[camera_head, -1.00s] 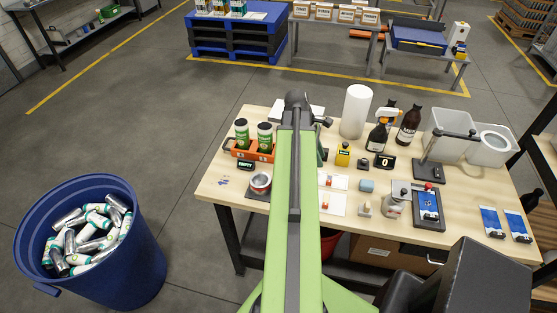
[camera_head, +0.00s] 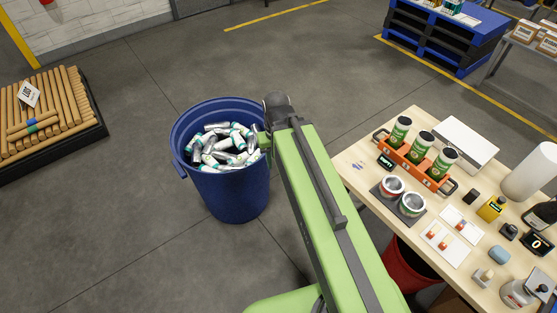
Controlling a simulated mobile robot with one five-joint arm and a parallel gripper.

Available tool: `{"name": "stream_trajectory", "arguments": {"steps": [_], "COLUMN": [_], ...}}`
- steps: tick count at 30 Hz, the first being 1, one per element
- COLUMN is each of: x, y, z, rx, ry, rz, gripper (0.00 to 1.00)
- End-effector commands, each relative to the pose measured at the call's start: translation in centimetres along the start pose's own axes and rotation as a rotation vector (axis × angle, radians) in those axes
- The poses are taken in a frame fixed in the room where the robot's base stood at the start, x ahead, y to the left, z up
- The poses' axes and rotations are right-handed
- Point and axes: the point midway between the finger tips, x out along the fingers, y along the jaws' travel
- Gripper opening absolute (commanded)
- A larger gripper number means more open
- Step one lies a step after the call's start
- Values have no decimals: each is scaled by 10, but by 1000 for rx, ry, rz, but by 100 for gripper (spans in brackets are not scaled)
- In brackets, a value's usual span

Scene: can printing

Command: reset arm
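My green arm (camera_head: 325,215) reaches forward from the bottom of the view, and its dark end joint overlaps the right rim of the blue bin. My gripper (camera_head: 261,141) is mostly hidden behind the arm's end; only a small piece shows at the bin's right edge. I cannot tell whether it is open or shut, or whether it holds anything. The blue bin (camera_head: 232,196) stands on the floor and is full of silver, white and green cans (camera_head: 222,147).
The wooden table (camera_head: 362,182) is at right. On it stand an orange carrier (camera_head: 395,150) with three green cans and a dark mat (camera_head: 386,205) with two open cans. A log pallet (camera_head: 92,145) lies at left. Floor between bin and pallet is clear.

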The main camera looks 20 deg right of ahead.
Motion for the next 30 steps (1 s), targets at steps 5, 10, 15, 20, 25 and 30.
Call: {"name": "stream_trajectory", "arguments": {"steps": [5, 10, 15, 20, 25, 30], "x": [0, 23, 63, 56, 56, 56], "y": [0, 1, 1, 1, 1, 1], "z": [0, 0, 0, 0, 0, 0], "rx": [2, 1, 1, 1, 1, 1], "ry": [0, 0, 0, 0, 0, 0], "rz": [0, 0, 1, 1, 1, 1], "gripper": [33, 33, 33, 33, 33, 33]}}
